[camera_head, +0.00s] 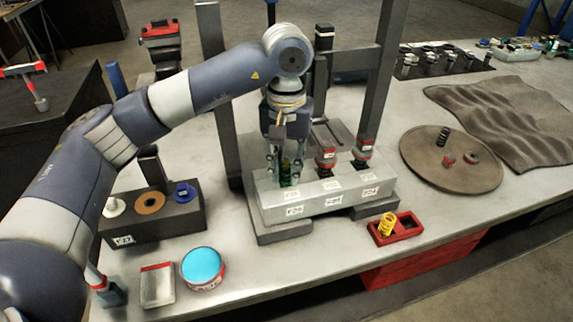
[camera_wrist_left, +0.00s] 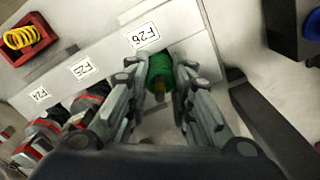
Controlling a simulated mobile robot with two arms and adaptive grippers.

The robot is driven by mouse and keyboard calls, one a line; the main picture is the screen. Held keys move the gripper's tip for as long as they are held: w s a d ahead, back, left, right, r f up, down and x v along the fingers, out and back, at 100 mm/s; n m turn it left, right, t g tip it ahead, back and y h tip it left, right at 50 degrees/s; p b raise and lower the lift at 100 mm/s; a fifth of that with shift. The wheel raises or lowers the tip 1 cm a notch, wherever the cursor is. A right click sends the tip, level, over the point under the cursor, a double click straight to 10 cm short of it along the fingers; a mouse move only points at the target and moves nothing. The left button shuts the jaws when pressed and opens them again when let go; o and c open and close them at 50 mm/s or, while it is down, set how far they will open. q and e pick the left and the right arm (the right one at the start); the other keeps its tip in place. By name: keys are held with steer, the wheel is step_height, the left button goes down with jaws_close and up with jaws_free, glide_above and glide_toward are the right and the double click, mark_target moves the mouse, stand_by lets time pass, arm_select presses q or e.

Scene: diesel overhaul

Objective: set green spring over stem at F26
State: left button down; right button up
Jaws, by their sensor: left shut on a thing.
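The green spring (camera_head: 287,178) is between the fingers of my left gripper (camera_head: 286,160), low at the left end of the grey block (camera_head: 330,205). In the left wrist view, my left gripper (camera_wrist_left: 162,88) is shut on the green spring (camera_wrist_left: 160,66), beside the F26 label (camera_wrist_left: 143,35). A small brassy tip (camera_wrist_left: 158,92) shows at the spring's near end; it may be the stem. The fingers and spring hide most of the stem, so I cannot tell how far the spring is around it. My right gripper is not in view.
Red-and-black assemblies (camera_head: 325,157) stand at the block's other positions. A yellow spring (camera_head: 387,224) sits in a red tray (camera_head: 409,228) at front right. Dark posts (camera_head: 383,70) flank the block.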

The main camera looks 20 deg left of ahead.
arm_select(q)
steer(key=shift+b, duration=0.3)
stand_by(0.4)
steer(key=c, duration=1.3)
jaws_free()
steer(key=o, duration=0.4)
steer(key=shift+r+p, duration=2.3)
steer(key=shift+r, duration=1.7)
steer(key=shift+r, duration=0.1)
